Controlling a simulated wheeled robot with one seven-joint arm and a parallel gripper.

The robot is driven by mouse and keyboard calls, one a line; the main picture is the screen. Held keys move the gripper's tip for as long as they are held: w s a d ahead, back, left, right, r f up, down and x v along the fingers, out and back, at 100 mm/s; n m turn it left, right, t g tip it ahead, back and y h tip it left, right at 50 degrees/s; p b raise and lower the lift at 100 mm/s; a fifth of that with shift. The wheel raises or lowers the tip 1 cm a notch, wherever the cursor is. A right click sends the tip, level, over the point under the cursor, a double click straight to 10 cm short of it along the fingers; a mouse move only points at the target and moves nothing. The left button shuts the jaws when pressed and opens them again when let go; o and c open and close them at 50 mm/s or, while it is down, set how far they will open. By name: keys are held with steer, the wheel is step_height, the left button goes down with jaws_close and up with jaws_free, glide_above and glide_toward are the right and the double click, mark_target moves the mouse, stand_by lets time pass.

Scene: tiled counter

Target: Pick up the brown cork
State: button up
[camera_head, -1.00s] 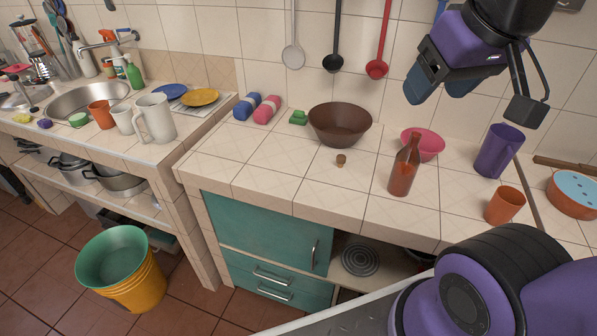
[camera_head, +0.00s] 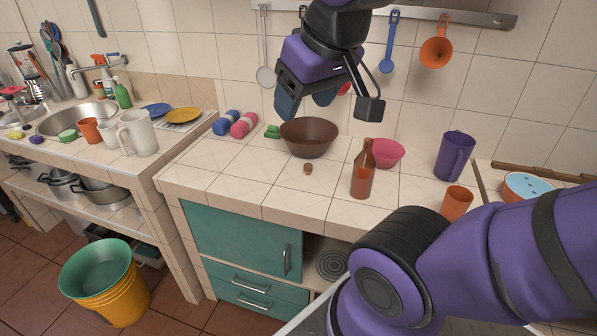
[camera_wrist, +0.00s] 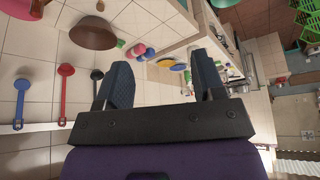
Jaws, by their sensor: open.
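The brown cork (camera_head: 308,168) stands on the tiled counter, in front of the brown bowl (camera_head: 309,138) and to the left of the bottle (camera_head: 362,172) in the head view. My gripper (camera_head: 306,106) is open and empty, raised above the counter over the brown bowl. Its two dark blue fingers (camera_wrist: 162,82) stand apart in the wrist view, with nothing between them. In the wrist view a small brown thing near the top edge (camera_wrist: 100,5) may be the cork; it is too small to be sure.
A pink bowl (camera_head: 386,153), a purple pitcher (camera_head: 454,156) and an orange cup (camera_head: 456,203) stand right of the bottle. Utensils hang on the wall behind. The counter left of the cork is clear.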

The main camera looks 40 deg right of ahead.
steer(key=w, duration=0.2)
steer(key=m+g, duration=0.1)
steer(key=m, duration=0.2)
glide_above(308, 165)
steer(key=s, duration=0.4)
step_height(308, 165, down, 30)
steer(key=shift+h, duration=0.5)
steer(key=x, duration=0.5)
steer(key=shift+w+a, duration=0.1)
steer(key=shift+w, duration=0.15)
steer(key=x, duration=0.4)
steer(key=shift+s+a+f, duration=0.1)
steer(key=shift+a+f, duration=0.05)
steer(key=shift+a, duration=0.25)
steer(key=shift+w+d+f, duration=0.1)
steer(key=shift+w+f, duration=0.2)
steer(key=shift+f, duration=0.35)
